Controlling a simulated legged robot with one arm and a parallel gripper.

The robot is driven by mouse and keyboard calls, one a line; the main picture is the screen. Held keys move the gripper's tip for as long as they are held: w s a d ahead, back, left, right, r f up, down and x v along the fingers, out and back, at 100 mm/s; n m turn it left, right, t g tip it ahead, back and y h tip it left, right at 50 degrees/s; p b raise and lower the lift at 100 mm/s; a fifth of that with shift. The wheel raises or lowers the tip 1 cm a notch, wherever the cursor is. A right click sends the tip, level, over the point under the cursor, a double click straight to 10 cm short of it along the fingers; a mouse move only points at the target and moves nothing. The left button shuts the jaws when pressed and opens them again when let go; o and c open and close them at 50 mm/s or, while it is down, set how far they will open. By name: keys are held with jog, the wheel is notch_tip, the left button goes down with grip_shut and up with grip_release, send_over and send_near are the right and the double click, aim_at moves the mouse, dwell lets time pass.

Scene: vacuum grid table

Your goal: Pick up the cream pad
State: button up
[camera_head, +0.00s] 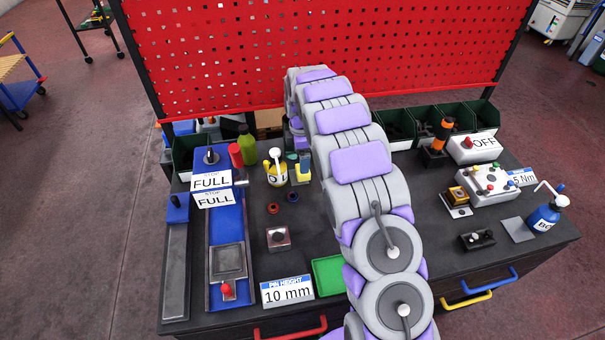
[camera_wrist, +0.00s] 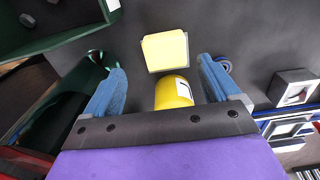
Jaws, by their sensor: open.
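The cream pad (camera_wrist: 165,50) is a pale yellow block in the wrist view, on the dark table surface just past my fingertips. My gripper (camera_wrist: 160,75) is open, with one blue finger on each side of the picture. The pad lies roughly in line with the gap and nothing is held. A yellow labelled cylinder (camera_wrist: 173,92) shows between the fingers, nearer the palm, and partly overlaps the pad's near side. In the head view my arm covers much of the back middle of the table, and I cannot clearly make out the pad there.
A yellow can (camera_head: 275,173), a green bottle (camera_head: 247,148) and a red bottle (camera_head: 236,155) stand left of my arm. Green bins (camera_head: 452,114) line the back, below a red perforated panel (camera_head: 220,50). A green tray (camera_head: 328,276) lies at the front.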

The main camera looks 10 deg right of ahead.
jog(key=f, duration=0.1)
jog(key=f+b, duration=0.1)
jog(key=f, duration=0.3)
jog(key=shift+s+d, duration=0.15)
jog(key=shift+s, duration=0.2)
jog(key=shift+r, duration=0.1)
jog(key=c, duration=1.2)
jog(key=shift+r+p, duration=0.45)
jog(key=shift+r, duration=1.4)
jog(key=s, duration=0.5)
jog(key=s+a+r+p, duration=0.1)
jog(key=s, duration=0.3)
jog(key=s+p, duration=0.1)
jog(key=s, duration=0.4)
jog(key=shift+s+a+r, duration=0.2)
jog(key=shift+s+a, duration=0.15)
jog(key=shift+s+p, duration=0.3)
jog(key=shift+s, duration=0.3)
